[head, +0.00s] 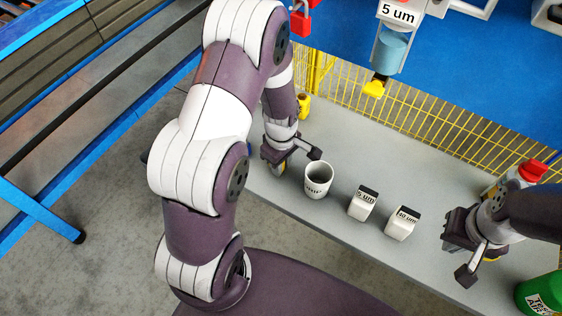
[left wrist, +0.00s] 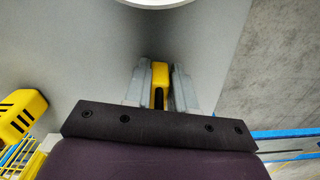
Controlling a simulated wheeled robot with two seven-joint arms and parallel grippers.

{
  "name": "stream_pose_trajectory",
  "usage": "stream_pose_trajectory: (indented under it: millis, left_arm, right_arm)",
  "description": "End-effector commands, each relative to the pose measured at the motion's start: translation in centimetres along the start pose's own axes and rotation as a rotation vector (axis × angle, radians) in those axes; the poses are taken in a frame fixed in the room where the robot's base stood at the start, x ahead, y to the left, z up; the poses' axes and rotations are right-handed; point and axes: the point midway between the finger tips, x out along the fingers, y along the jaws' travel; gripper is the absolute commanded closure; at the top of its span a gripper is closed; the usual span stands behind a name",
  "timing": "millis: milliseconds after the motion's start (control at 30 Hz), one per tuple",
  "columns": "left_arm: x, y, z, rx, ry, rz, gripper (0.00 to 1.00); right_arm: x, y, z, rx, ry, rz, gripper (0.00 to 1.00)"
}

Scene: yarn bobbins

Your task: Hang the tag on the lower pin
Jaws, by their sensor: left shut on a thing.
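My left gripper (head: 279,168) is low over the grey bench, left of the white cup. In the left wrist view its two grey fingers (left wrist: 158,92) are shut on a small yellow piece (left wrist: 157,72), which may be the tag. The fingers hide most of this piece, and I cannot make it out in the head view. My right gripper (head: 474,262) is at the bench's right side; I cannot tell whether its fingers are apart. I cannot make out the lower pin in either view.
On the bench (head: 390,262) stand a white cup (head: 318,180), two small labelled blocks (head: 362,204) (head: 402,223), a yellow item (head: 303,105) and a green container (head: 541,296). Behind are a yellow mesh fence (head: 440,125) and a blue panel (head: 340,45) with a red lock-like item (head: 300,22) and a filter unit (head: 392,48).

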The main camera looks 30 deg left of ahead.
Motion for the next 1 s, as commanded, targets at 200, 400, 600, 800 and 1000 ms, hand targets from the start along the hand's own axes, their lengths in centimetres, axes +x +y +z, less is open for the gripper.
stream_pose_trajectory:
  millis: [200,400,600,800,1000]
  left_arm:
    - [0.3,0.0,0.0,0.0,0.0,0.0,0.5]
    - [0.3,0.0,0.0,0.0,0.0,0.0,0.5]
    - [0.1,0.1,0.0,0.0,0.002,0.004,0.5]
    - [-4.4,0.3,0.1,0.001,0.003,0.007,0.5]
    - [-9.5,0.3,0.2,0.0,0.002,0.004,0.5]
  right_arm:
    - [0.2,0.0,0.0,0.0,0.0,0.0,1.0]
    - [0.2,0.0,0.0,0.0,0.0,0.0,1.0]
    - [0.9,0.0,0.1,0.0,-0.001,0.0,1.0]
    - [0.7,0.0,0.1,0.0,0.0,0.0,1.0]
    - [0.3,0.0,0.0,0.0,0.0,0.0,1.0]
